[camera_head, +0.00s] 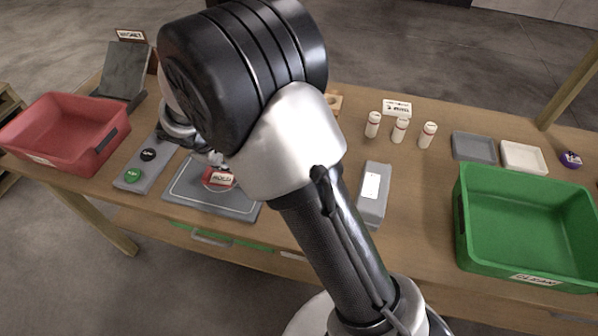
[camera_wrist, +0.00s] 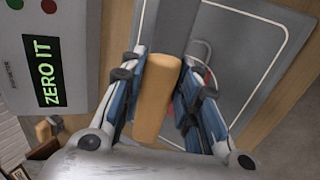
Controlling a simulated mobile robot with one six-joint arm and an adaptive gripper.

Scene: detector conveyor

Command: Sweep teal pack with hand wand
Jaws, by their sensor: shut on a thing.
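In the wrist view my gripper (camera_wrist: 162,76) is shut on a tan wooden handle (camera_wrist: 154,112), which I take to be the hand wand's. A grey flat part (camera_wrist: 168,30) extends past the handle and looks like the wand's head. In the head view my arm covers most of the gripper and wand near the grey mat (camera_head: 184,196). I cannot make out a teal pack in either view; my arm hides part of the table.
A red bin (camera_head: 65,128) stands at the left and a green bin labelled CLEAN (camera_head: 530,225) at the right. A button panel (camera_head: 138,178) lies beside the mat. A screen reading ZERO IT (camera_wrist: 50,75) is left of my gripper. White bottles (camera_head: 399,131) stand at the back.

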